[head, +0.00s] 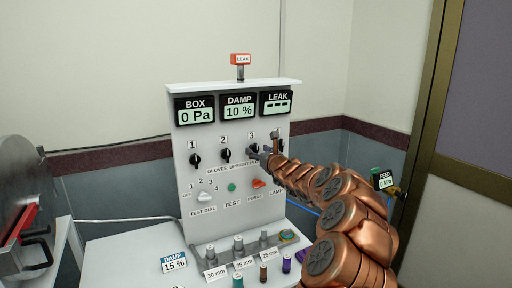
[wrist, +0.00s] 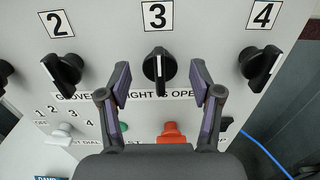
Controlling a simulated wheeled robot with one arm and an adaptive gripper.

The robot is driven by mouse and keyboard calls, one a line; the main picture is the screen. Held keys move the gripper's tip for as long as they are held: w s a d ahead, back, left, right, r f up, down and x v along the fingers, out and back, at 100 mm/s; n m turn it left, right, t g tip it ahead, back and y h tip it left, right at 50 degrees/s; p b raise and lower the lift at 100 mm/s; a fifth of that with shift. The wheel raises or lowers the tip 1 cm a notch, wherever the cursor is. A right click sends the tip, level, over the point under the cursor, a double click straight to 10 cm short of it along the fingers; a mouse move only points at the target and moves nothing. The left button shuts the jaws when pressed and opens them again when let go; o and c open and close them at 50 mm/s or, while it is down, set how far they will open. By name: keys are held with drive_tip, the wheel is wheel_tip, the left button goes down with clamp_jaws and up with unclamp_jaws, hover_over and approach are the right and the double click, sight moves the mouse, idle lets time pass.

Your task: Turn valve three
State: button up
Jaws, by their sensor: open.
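Valve three (wrist: 159,66) is a black knob with a white line, under the label "3" (wrist: 157,16) on the grey panel. In the wrist view its white line points straight up and down. My gripper (wrist: 159,84) is open, with one finger on each side of the knob and a visible gap on both sides. In the head view my gripper (head: 264,152) is in front of valve three and hides most of it. The label "3" (head: 252,135) shows above it.
Valve two (wrist: 61,70) and valve four (wrist: 260,67) flank the knob. An orange purge knob (wrist: 173,131) and a white test dial (wrist: 62,131) sit lower. Displays read BOX 0 Pa (head: 195,112), DAMP 10 % (head: 238,108) and LEAK dashes (head: 277,103). Bottles stand on the ledge below.

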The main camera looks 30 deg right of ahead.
sight(254, 149)
drive_tip(key=shift+w+d+p, duration=0.1)
drive_tip(key=shift+w+p, duration=0.35)
drive_tip(key=shift+w, duration=0.75)
